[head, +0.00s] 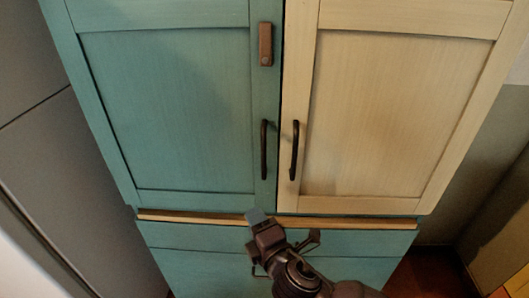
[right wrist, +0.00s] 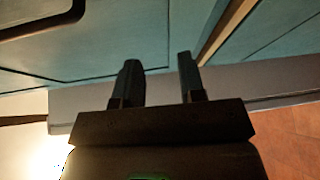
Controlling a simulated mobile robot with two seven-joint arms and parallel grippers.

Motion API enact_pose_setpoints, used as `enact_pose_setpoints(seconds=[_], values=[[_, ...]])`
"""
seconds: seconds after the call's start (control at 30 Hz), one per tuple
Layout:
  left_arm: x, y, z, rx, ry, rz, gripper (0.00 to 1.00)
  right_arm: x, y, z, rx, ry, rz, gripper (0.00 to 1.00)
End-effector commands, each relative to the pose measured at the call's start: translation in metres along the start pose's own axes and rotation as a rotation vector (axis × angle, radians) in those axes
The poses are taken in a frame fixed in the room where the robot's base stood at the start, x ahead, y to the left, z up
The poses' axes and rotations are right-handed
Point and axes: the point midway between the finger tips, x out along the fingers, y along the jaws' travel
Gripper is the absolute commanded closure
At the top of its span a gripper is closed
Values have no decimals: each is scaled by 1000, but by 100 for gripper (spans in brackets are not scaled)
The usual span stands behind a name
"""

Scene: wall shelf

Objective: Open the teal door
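The teal door (head: 165,110) is shut on the left of the cabinet in the head view. Its upright black handle (head: 264,150) is near the door's right edge. My right gripper (head: 260,222) is below the handle, in front of the cabinet near the wooden ledge, and is not touching the handle. In the right wrist view its two fingers (right wrist: 158,72) stand apart with nothing between them. A dark curved bar at the upper left there (right wrist: 45,22) looks like a handle. My left gripper is not in view.
A cream door (head: 385,115) with its own black handle (head: 294,150) is shut on the right. A brown latch-like piece (head: 265,44) sits high on the teal door. A wooden ledge (head: 185,217) runs under the doors, above teal drawers (head: 190,238). A grey panel (head: 50,160) stands at left.

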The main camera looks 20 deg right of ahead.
Motion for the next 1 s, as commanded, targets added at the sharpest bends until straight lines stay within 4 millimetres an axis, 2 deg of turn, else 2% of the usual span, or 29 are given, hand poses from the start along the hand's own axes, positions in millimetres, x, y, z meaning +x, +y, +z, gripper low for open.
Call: enact_pose_setpoints(seconds=[0.03,0.2,0.4,0.5,0.6,0.77,1.0], values=[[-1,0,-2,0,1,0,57,-1,16,-2,-154,-23,47,63],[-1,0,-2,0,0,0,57,-15,51,-3,-672,-182,165,63],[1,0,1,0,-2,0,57,-39,76,6,-1160,-441,194,63],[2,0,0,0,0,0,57,-46,85,14,-1327,-552,166,63],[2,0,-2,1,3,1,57,-48,88,18,-1432,-608,128,63],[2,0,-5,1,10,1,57,-48,88,20,-1504,-624,97,63],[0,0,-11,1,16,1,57,-28,100,28,-1511,-627,98,63]])
